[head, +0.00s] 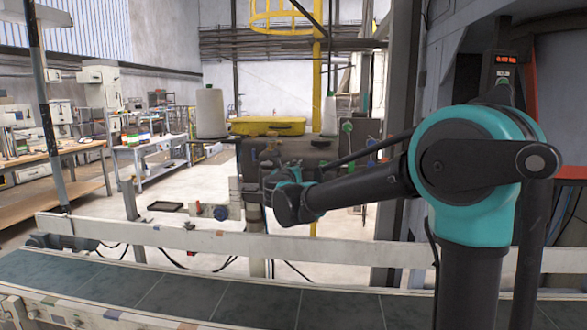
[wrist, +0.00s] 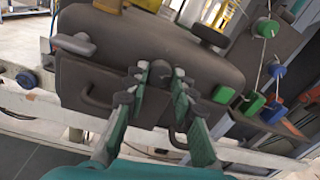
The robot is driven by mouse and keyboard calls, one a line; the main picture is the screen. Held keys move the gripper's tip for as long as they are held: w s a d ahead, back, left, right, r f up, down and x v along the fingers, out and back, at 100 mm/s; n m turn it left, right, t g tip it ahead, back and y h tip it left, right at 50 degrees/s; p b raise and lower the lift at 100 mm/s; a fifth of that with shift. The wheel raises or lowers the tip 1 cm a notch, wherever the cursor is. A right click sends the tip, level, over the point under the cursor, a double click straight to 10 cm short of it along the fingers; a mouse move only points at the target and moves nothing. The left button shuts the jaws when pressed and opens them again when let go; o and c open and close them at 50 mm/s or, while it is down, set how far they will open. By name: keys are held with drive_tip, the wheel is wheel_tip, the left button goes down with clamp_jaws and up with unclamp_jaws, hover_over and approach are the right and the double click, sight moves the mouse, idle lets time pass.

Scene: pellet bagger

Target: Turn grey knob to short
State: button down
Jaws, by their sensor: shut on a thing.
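The grey knob (wrist: 160,72) sits on the front of a dark grey machine box (wrist: 90,72) in the wrist view. My gripper (wrist: 158,88) has its fingertips on either side of the knob and is shut on it. The fingers hide part of the knob, so its pointing direction and any "short" mark cannot be made out. In the head view my arm reaches left to the machine, and the arm itself hides the knob and fingertips.
A pale grey lever handle (wrist: 75,43) sticks out on the box's upper left. Green and blue parts hang at the right (wrist: 252,103). In the head view, a conveyor belt (head: 150,290) and a pale rail (head: 130,232) run in front of the machine. A blue knob (head: 221,213) is to its left.

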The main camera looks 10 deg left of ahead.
drive_tip(key=n, duration=1)
drive_tip(key=shift+n, duration=0.5)
drive_tip(key=c, duration=1.3)
unclamp_jaws()
drive_tip(key=shift+o, duration=0.2)
drive_tip(key=s, duration=1.2)
drive_tip(key=shift+a+f, duration=0.2)
drive_tip(key=shift+a, duration=0.05)
drive_tip(key=shift+y, duration=0.3)
